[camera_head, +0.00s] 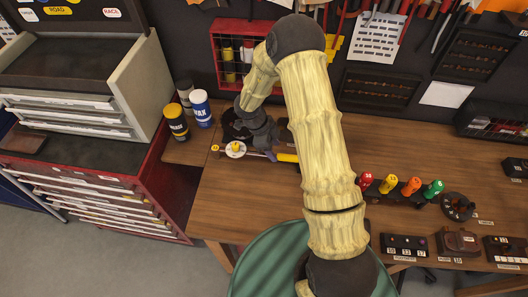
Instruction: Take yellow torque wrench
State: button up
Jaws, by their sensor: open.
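A yellow-handled tool that looks like the torque wrench lies on the wooden workbench; its yellow grip (286,157) shows to the right of my gripper. A round white dial with a yellow centre (235,149) shows to the left and seems to be its other end. My gripper (268,149) is open and points down over the shaft between dial and grip. The gripper hides part of the shaft, and I cannot tell whether the fingers touch it.
A blue-and-white can (201,108) and a yellow-and-black can (176,123) stand left of my gripper. A red wire rack (230,58) stands behind. Red, yellow (389,184), orange and green handles stand at right. A red drawer cabinet (150,170) borders the left.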

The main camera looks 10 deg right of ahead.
aim_at(280, 158)
jog(key=shift+d+f, duration=0.15)
jog(key=shift+f, duration=0.25)
jog(key=shift+s, duration=0.1)
jog(key=shift+s+d+f, duration=0.1)
jog(key=shift+f, duration=0.05)
jog(key=p+x, duration=0.1)
jog(key=x, duration=0.1)
jog(key=p+x, duration=0.1)
jog(key=x, duration=0.1)
jog(key=shift+s+d+p, duration=0.15)
jog(key=shift+s+p, duration=0.15)
jog(key=shift+p, duration=0.05)
jog(key=shift+d+f, duration=0.1)
jog(key=shift+f, duration=0.2)
grip_shut()
